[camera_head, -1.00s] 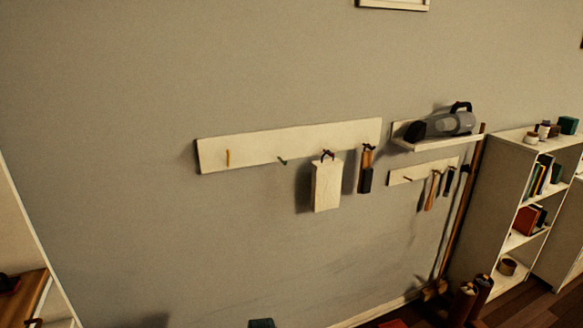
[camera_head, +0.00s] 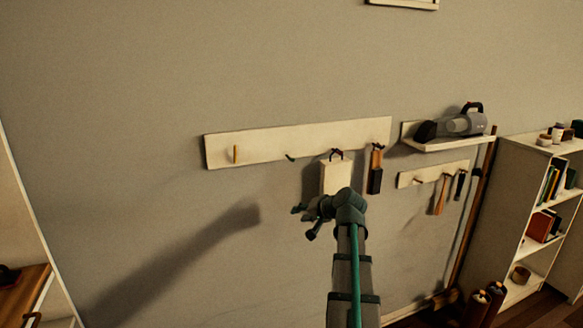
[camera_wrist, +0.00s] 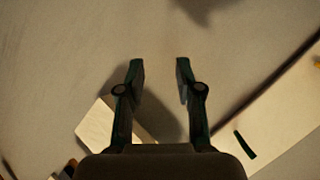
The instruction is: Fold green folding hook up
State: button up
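The small green folding hook (camera_head: 290,157) is on the white wall board (camera_head: 265,145), between a yellow hook (camera_head: 236,153) and a hanging white block (camera_head: 335,175). It looks short and slanted; its exact fold angle is too small to tell. In the wrist view the green hook (camera_wrist: 244,145) is a dark green bar at lower right, outside the fingers. My gripper (camera_head: 301,215) is below the hook and board, in front of the wall, touching nothing that I can see. In the wrist view my gripper (camera_wrist: 160,68) is open, with only wall between its fingertips.
A dark-and-wood brush-like item (camera_head: 376,170) hangs right of the white block. Further right are a shelf with a handheld vacuum (camera_head: 455,126), a smaller board with hanging tools (camera_head: 432,173) and a bookshelf (camera_head: 520,220). The wall left of my gripper is clear.

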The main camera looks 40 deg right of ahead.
aim_at(291, 159)
jog(key=s+d+r+t, duration=0.1)
jog(key=d+r+t, duration=0.25)
jog(key=r, duration=1.35)
jog(key=shift+m+t, duration=0.35)
jog(key=shift+m, duration=0.05)
jog(key=x, duration=0.5)
jog(key=p+x, duration=0.1)
jog(key=x, duration=0.4)
jog(key=shift+w+a+r+p, duration=0.2)
jog(key=shift+p, duration=0.1)
grip_shut()
